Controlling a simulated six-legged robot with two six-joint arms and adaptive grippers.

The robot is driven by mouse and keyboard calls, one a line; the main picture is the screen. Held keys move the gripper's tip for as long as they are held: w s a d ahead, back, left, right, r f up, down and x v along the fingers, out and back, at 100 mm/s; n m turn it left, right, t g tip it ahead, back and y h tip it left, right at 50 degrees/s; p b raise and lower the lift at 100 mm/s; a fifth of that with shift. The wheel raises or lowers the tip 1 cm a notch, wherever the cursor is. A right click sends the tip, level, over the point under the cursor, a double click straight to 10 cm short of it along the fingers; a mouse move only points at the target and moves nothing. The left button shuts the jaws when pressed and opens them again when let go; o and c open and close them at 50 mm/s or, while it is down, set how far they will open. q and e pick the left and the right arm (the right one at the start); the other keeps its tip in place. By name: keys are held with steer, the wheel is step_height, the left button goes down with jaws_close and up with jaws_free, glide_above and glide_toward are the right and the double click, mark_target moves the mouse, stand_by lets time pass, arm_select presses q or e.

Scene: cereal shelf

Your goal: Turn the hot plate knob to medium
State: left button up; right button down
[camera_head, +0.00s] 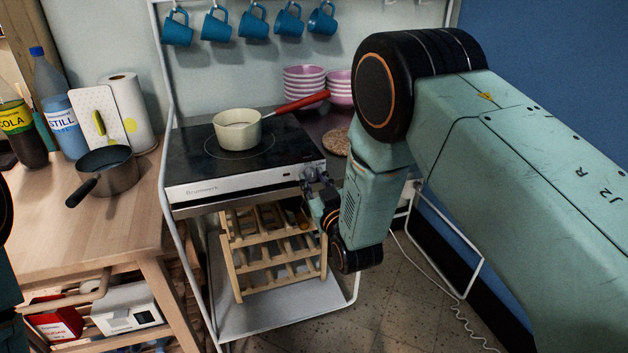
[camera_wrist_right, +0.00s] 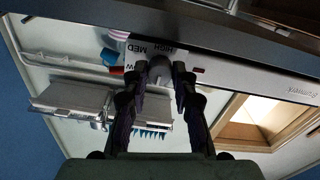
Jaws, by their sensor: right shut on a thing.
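The hot plate (camera_head: 187,150) is a black cooktop with a silver front panel, on a white-framed rack. My right gripper (camera_head: 313,182) is at the right end of that panel. In the right wrist view my gripper (camera_wrist_right: 168,75) has its two dark fingers on either side of the grey round knob (camera_wrist_right: 160,70), shut on it. The panel there bears HIGH and MED lettering; the picture is upside down. Which mark the knob points at cannot be told. In the head view the gripper covers the knob. My left gripper is out of view.
A cream pot (camera_head: 236,133) with a red handle (camera_head: 302,103) stands on the cooktop. Pink bowls (camera_head: 304,83) stand behind it, and blue mugs (camera_head: 221,25) hang above. A wooden rack (camera_head: 236,268) stands below. A dark pan (camera_head: 118,175) sits on the wooden table at left.

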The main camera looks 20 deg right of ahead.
steer(key=m, duration=0.5)
steer(key=shift+r+m+p, duration=0.15)
steer(key=shift+m+p, duration=0.15)
steer(key=shift+p, duration=0.1)
steer(key=m+p, duration=0.1)
steer(key=m, duration=1.1)
steer(key=shift+d+m+p, duration=0.1)
steer(key=shift+m+p, duration=0.2)
steer(key=shift+p, duration=0.1)
steer(key=m, duration=0.5)
steer(key=shift+p, duration=0.35)
steer(key=c, duration=1.1)
jaws_free()
steer(key=shift+s, duration=0.1)
